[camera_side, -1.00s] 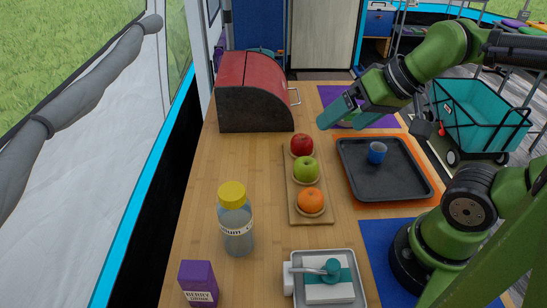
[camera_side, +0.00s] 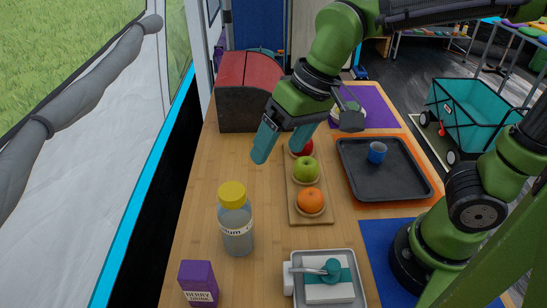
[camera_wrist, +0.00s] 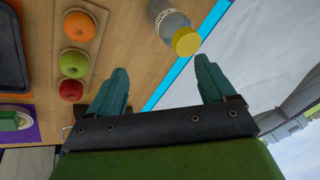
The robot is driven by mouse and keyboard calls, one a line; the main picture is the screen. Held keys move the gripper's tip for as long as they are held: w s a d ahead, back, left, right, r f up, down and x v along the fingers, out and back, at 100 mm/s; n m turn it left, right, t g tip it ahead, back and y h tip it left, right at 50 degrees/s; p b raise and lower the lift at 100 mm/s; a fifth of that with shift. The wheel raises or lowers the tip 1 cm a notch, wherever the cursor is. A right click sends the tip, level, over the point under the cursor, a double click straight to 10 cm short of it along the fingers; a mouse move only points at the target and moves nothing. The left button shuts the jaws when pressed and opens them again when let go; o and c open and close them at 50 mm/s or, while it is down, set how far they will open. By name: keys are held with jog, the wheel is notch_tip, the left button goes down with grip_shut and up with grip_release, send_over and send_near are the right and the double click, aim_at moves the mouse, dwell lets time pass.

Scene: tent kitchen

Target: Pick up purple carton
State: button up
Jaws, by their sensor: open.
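The purple carton (camera_side: 198,283), labelled as a berry drink, stands at the front left of the wooden table in the side view. It does not show in the wrist view. My gripper (camera_side: 283,152) is open and empty above the table, near the red apple and well behind the carton. Its two teal fingers are spread apart in the wrist view (camera_wrist: 162,85).
A yellow-capped bottle (camera_side: 236,222) stands between my gripper and the carton. A wooden board (camera_side: 310,218) holds a red apple, a green apple (camera_side: 306,167) and an orange (camera_side: 310,200). A red bread box (camera_side: 247,95) is behind. A grey tray (camera_side: 330,297) sits at the front.

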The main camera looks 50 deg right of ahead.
aim_at(193, 269)
jog(key=a+f+m+g+h, duration=0.1)
jog(key=a+m+g+h, duration=0.2)
jog(key=a+m, duration=1.1)
jog(key=a+f+n, duration=0.2)
jog(key=f, duration=0.1)
jog(key=a+f+n, duration=0.2)
jog(key=f, duration=0.2)
jog(key=a+f+n, duration=0.1)
jog(key=a+f, duration=0.1)
jog(key=f, duration=0.1)
jog(key=shift+w+f+n, duration=0.35)
jog(key=shift+n, duration=0.05)
jog(key=shift+a+f, duration=0.15)
jog(key=shift+f, duration=2.7)
jog(key=shift+r, duration=0.1)
jog(key=c, duration=1.2)
